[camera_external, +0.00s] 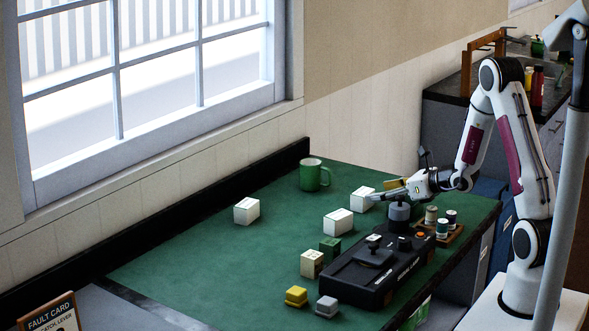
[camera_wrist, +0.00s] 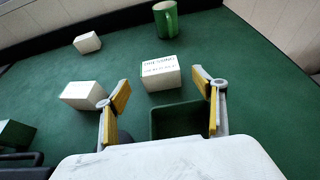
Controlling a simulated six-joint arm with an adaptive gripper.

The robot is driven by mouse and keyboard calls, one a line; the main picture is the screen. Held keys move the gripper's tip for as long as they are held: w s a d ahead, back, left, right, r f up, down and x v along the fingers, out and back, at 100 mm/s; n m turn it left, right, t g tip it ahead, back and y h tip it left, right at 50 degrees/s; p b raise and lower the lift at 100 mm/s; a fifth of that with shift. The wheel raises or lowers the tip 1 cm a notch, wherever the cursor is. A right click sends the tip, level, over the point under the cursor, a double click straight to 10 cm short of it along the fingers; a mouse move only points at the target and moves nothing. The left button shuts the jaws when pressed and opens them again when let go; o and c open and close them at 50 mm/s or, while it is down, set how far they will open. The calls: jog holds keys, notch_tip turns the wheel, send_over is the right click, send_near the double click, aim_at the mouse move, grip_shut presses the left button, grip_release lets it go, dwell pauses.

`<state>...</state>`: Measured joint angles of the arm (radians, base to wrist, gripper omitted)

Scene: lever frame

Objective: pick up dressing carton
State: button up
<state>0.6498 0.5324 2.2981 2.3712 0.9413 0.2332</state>
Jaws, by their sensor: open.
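The dressing carton is a white box with dark lettering (camera_wrist: 160,75), lying on the green worktop in the wrist view. It stands just beyond the gap between the fingertips of my gripper (camera_wrist: 161,97), which are spread apart with nothing between them. In the external view the carton (camera_external: 361,201) is just left of and below my gripper (camera_external: 392,188); its right end is partly hidden by a finger. I see no contact in the wrist view.
Two similar white boxes (camera_external: 338,222) (camera_external: 247,211) and a green mug (camera_external: 310,176) stand nearby. A dark green open-topped shape (camera_wrist: 180,122) lies between my fingers and the camera. A black lever frame (camera_external: 365,277), small blocks and a tray of little jars (camera_external: 442,229) occupy the front.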

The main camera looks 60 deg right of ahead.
aim_at(369, 193)
jog(key=shift+w+f, duration=0.2)
jog(key=shift+w, duration=0.3)
jog(key=shift+x, duration=2.6)
jog(key=shift+r, duration=0.1)
jog(key=c, duration=1.1)
